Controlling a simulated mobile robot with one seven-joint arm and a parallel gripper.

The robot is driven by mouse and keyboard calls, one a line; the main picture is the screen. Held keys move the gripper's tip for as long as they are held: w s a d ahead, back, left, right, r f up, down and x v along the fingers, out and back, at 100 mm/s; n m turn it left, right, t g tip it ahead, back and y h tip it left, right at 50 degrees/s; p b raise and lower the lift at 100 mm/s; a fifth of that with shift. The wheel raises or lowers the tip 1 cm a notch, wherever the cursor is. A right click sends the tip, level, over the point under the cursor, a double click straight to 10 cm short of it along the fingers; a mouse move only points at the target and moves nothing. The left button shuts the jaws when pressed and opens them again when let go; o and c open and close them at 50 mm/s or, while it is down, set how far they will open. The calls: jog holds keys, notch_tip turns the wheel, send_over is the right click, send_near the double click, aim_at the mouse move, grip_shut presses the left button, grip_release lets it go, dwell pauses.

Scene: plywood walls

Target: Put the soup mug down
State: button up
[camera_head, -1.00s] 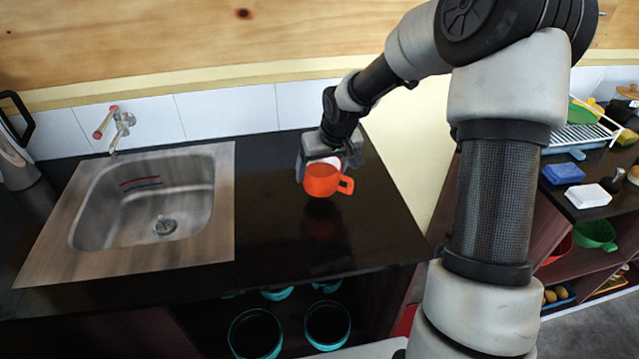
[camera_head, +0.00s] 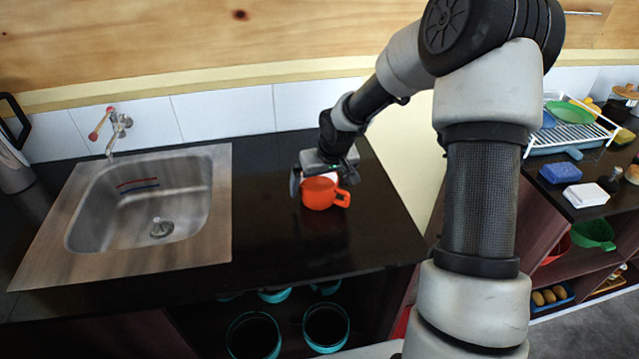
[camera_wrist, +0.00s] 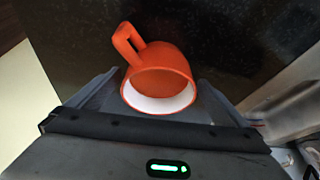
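The soup mug (camera_head: 317,194) is orange with a pale inside. It stands upright on the black counter (camera_head: 275,235), right of the sink, with its handle to the right in the head view. My gripper (camera_head: 324,172) is just behind and above it, fingers spread to either side. In the wrist view the mug (camera_wrist: 158,75) lies between the two fingers, and my gripper (camera_wrist: 158,85) looks open, with narrow gaps beside the mug. Part of the far finger is hidden in the head view.
A steel sink (camera_head: 215,215) with a tap (camera_head: 118,130) is to the left. The tiled wall (camera_head: 225,110) is behind. Clear counter lies in front of the mug, up to its front edge. A dish rack (camera_head: 575,135) stands on the right-hand counter.

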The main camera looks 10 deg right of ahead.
jog(key=shift+r, duration=0.3)
jog(key=p+v, duration=0.1)
jog(key=v, duration=0.9)
jog(key=shift+s+d+r+p, duration=0.1)
jog(key=shift+s+r+p, duration=0.1)
jog(key=shift+p, duration=0.2)
jog(key=v, duration=0.5)
jog(key=shift+s+r, duration=0.15)
jog(key=shift+s, duration=0.1)
jog(key=shift+b+x, duration=1.7)
jog(key=shift+x, duration=6.75)
